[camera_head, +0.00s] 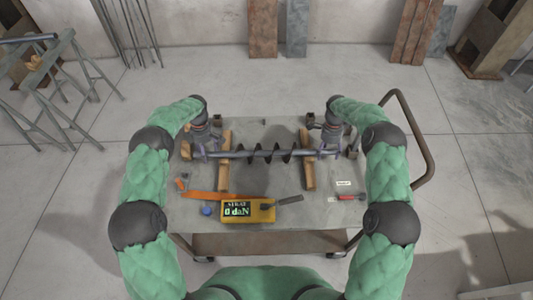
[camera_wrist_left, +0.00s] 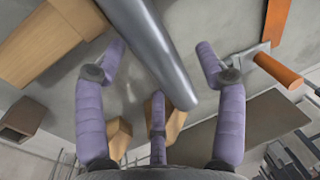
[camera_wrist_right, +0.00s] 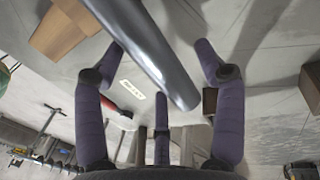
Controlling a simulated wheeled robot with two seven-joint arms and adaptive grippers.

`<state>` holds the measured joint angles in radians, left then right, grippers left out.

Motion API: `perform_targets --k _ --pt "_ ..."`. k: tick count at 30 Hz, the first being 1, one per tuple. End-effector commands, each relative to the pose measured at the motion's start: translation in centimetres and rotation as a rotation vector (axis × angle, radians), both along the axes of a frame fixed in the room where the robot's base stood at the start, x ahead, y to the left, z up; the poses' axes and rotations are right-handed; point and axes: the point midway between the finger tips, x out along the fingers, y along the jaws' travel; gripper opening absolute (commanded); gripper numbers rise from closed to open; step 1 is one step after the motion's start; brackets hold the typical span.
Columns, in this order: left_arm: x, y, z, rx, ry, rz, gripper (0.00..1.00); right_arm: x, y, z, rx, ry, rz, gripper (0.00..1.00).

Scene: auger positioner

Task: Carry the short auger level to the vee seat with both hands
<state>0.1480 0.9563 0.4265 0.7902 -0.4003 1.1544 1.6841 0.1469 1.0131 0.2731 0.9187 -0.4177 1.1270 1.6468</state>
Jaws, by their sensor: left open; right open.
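The short auger (camera_head: 268,153) lies across two wooden rests (camera_head: 225,170) and (camera_head: 307,172) on the cart top, its dark spiral between them and its bare shaft reaching past both. It looks about level. My left gripper (camera_head: 201,150) is open at the left shaft end; in the left wrist view its purple fingers (camera_wrist_left: 160,58) stand on either side of the shaft (camera_wrist_left: 150,45). My right gripper (camera_head: 330,149) is open at the right end; its fingers (camera_wrist_right: 160,58) stand around the shaft (camera_wrist_right: 145,45). I cannot tell which part is the vee seat.
A yellow display box (camera_head: 248,211), an orange strip (camera_head: 207,195), a blue knob (camera_head: 207,211) and a red-handled tool (camera_head: 349,197) lie on the cart's near half. Small dark blocks stand near its edges. A tube handle (camera_head: 414,130) rises at right. Trestles (camera_head: 70,75) stand at far left.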

Motion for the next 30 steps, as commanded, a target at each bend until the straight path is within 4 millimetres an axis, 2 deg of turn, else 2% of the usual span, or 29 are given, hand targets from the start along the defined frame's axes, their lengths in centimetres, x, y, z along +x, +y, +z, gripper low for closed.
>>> perform_targets --k 6,14,21,22,30 --pt "-0.22 0.01 -0.93 0.0 0.0 0.0 0.7 -0.19 -0.05 -0.88 0.0 0.0 -0.001 0.7" --pt "-0.21 0.0 -0.95 0.0 0.0 0.001 0.7 -0.19 -0.05 -0.91 0.0 0.0 -0.001 0.7" --pt "-0.21 0.0 -0.94 0.0 0.0 0.001 0.03 -0.19 -0.05 -0.9 0.0 0.0 0.0 0.03" --pt "-0.21 0.0 -0.94 0.0 0.0 0.001 0.0 -0.18 -0.05 -0.9 0.0 0.0 -0.001 0.0" --pt "-0.06 0.06 -0.72 0.0 -0.003 0.002 0.0 -0.01 -0.1 -0.68 -0.001 -0.005 -0.002 0.0"
